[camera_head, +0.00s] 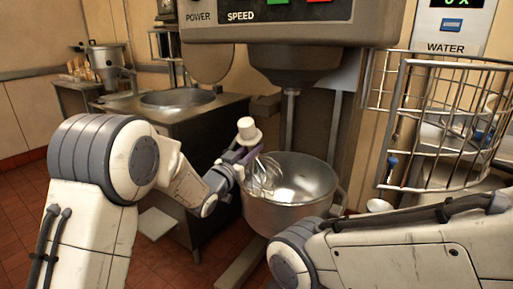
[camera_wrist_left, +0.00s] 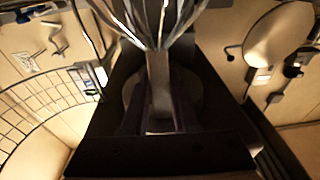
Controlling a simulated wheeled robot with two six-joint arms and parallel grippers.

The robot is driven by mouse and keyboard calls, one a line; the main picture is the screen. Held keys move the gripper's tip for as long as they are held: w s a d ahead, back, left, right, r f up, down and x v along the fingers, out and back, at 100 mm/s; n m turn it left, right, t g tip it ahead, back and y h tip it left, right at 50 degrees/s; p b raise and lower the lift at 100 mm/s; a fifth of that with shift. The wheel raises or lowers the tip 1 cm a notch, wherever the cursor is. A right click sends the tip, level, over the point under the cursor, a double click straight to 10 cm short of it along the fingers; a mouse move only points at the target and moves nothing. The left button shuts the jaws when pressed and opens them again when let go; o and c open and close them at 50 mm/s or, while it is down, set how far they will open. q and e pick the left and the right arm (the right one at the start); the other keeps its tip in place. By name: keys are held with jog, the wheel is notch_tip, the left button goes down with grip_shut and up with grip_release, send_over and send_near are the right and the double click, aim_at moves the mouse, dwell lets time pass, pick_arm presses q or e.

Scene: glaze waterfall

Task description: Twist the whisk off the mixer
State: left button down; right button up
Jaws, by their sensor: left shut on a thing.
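The whisk (camera_head: 264,177) has thin metal wire loops and a pale cylindrical hub (camera_head: 248,131) on top. My left gripper (camera_head: 240,157) is shut on it below the hub, at the left rim of the mixer bowl. In the left wrist view the whisk's wires (camera_wrist_left: 160,22) fan out at the top, and its stem lies between the fingers of my left gripper (camera_wrist_left: 155,105). The mixer (camera_head: 300,62) stands at centre, and its vertical shaft (camera_head: 290,120) shows to the right of the whisk, apart from it. My right gripper is not in view.
The steel mixer bowl (camera_head: 318,180) stands under the mixer head. A wire guard (camera_head: 440,120) is swung out to the right. A counter with a round basin (camera_head: 178,97) is behind on the left. The red tiled floor (camera_head: 20,215) at left is open.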

pick_arm(q)
jog(key=s+a+r+p, duration=0.1)
jog(key=s+a, duration=0.3)
jog(key=s, duration=0.1)
jog(key=shift+s+r, duration=0.3)
jog(key=shift+r, duration=0.05)
dwell(0.3)
jog(key=shift+a, duration=0.1)
